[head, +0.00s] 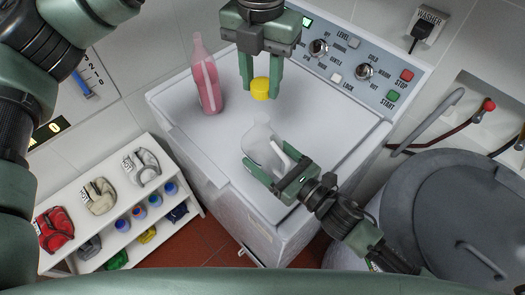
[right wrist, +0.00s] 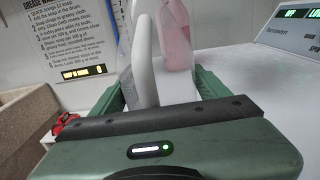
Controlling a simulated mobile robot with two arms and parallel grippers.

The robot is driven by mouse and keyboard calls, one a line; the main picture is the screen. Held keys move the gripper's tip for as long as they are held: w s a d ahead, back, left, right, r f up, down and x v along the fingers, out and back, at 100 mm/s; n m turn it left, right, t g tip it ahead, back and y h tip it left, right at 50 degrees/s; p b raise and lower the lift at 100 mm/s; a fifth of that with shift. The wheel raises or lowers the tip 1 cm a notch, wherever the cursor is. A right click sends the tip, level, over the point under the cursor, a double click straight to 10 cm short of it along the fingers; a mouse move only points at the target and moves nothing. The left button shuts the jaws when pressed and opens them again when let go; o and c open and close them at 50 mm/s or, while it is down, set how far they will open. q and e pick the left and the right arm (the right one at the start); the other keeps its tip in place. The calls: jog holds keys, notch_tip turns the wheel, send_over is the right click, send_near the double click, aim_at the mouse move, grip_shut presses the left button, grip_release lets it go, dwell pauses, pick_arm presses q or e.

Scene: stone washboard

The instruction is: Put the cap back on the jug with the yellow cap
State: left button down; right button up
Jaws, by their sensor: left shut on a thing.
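The yellow cap (head: 260,90) is between the fingertips of my left gripper (head: 261,84), which is shut on it. It is held in the air above and apart from the jug's mouth. The clear, whitish jug (head: 262,147) has a bare top and a white handle. In the head view it appears on the white washer top, leaning slightly. My right gripper (head: 279,176) has its fingers on both sides of the jug's body and looks shut on it. In the right wrist view the jug (right wrist: 146,60) fills the space between the green fingers.
A pink bottle (head: 206,80) stands on the washer top (head: 190,120) to the left. The control panel (head: 370,60) is behind. A white shelf (head: 105,215) with bags and small containers is lower left; a grey lidded drum (head: 450,220) is at right.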

jog(key=c, duration=0.7)
pick_arm(q)
send_over(261, 119)
jog(key=shift+f, duration=2.5)
pick_arm(e)
jog(key=shift+c, duration=0.2)
pick_arm(q)
jog(key=shift+d+f, duration=0.1)
jog(key=shift+f, duration=0.8)
jog(key=shift+f, duration=0.55)
pick_arm(e)
grip_shut()
